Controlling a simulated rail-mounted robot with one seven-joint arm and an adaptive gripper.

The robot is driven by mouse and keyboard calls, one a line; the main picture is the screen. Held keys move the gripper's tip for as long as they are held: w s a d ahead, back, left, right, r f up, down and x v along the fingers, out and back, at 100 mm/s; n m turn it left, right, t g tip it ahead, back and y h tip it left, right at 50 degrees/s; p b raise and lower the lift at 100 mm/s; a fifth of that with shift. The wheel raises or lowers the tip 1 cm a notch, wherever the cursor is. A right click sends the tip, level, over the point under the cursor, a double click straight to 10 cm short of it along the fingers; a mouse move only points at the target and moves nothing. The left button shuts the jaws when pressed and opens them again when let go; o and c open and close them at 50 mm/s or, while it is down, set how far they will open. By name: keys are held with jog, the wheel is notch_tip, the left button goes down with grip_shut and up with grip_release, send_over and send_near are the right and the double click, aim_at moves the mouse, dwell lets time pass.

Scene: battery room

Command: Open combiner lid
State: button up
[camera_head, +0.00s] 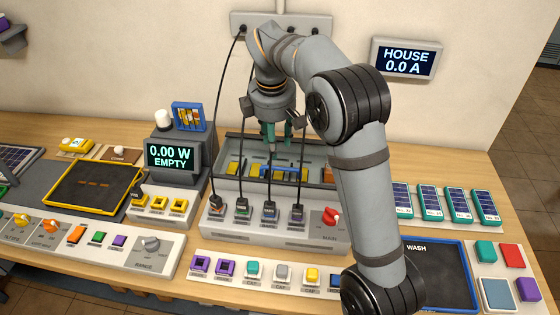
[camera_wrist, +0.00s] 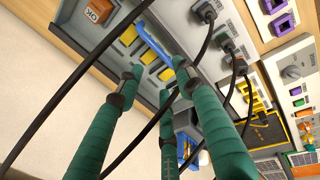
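The combiner (camera_head: 312,235) is a light grey box at the centre of the bench, with a red MAIN knob (camera_head: 331,217) on its front. Its grey-framed rear section (camera_head: 318,155) shows yellow blocks inside; I cannot tell whether a clear lid covers them. A blue bar (camera_wrist: 150,35) crosses this section in the wrist view. My gripper (camera_head: 272,143) points down over the rear section, between the hanging cables. In the wrist view my gripper's green fingers (camera_wrist: 157,82) are spread, with the right fingertip close to the blue bar. I see nothing held; contact is unclear.
Several black cables (camera_head: 240,120) hang from a wall box (camera_head: 285,22) to plugs on the combiner, close around my gripper. A meter reading EMPTY (camera_head: 170,157) stands left. Coloured switches (camera_head: 253,268) line the front. My arm hides part of the right side.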

aim_at(277, 167)
jog(key=f, duration=0.3)
jog(key=w+f, duration=0.1)
jog(key=f, duration=0.4)
jog(key=shift+w+f, duration=0.4)
jog(key=shift+c, duration=0.2)
grip_shut()
